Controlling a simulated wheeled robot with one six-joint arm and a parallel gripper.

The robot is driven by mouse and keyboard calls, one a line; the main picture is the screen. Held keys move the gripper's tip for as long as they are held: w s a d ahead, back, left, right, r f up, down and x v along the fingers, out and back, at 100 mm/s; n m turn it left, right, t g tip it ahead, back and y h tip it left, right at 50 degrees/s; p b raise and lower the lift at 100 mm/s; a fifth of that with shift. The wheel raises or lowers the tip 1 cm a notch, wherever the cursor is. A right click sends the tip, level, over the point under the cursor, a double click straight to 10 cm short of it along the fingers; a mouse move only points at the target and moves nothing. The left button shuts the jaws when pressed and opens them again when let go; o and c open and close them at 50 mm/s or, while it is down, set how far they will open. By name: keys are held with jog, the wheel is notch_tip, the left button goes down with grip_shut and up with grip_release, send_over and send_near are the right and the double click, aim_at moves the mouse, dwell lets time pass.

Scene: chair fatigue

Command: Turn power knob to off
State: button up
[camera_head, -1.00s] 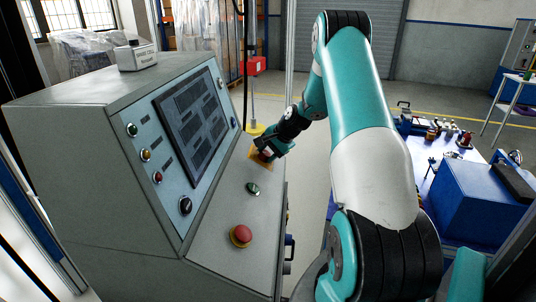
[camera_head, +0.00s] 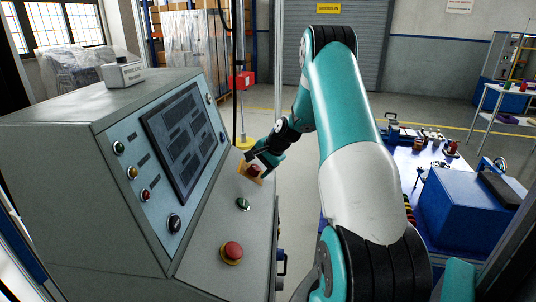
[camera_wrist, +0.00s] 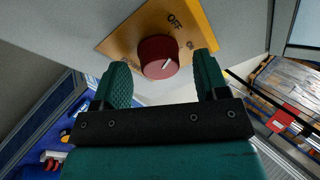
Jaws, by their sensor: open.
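The power knob (camera_wrist: 158,57) is red and round, set on a yellow-orange plate (camera_wrist: 122,36) printed "OFF" and, partly, "ON". A short white mark on the knob slants toward the "ON" side. In the head view the knob (camera_head: 254,170) is at the far end of the sloping grey console desk. My gripper (camera_wrist: 162,62) is open, with one teal finger on each side of the knob in the wrist view. I cannot tell whether the fingers touch it. In the head view my gripper (camera_head: 260,162) reaches down to the knob from the right.
The grey console (camera_head: 80,190) carries a dark screen (camera_head: 184,145), indicator lights and a black knob. A green button (camera_head: 243,204) and a red emergency button (camera_head: 232,252) sit nearer on the desk. A blue box (camera_head: 465,205) stands on a bench at right.

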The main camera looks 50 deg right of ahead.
jog(key=v, duration=1.7)
jog(key=shift+b, duration=0.3)
jog(key=shift+w, duration=0.1)
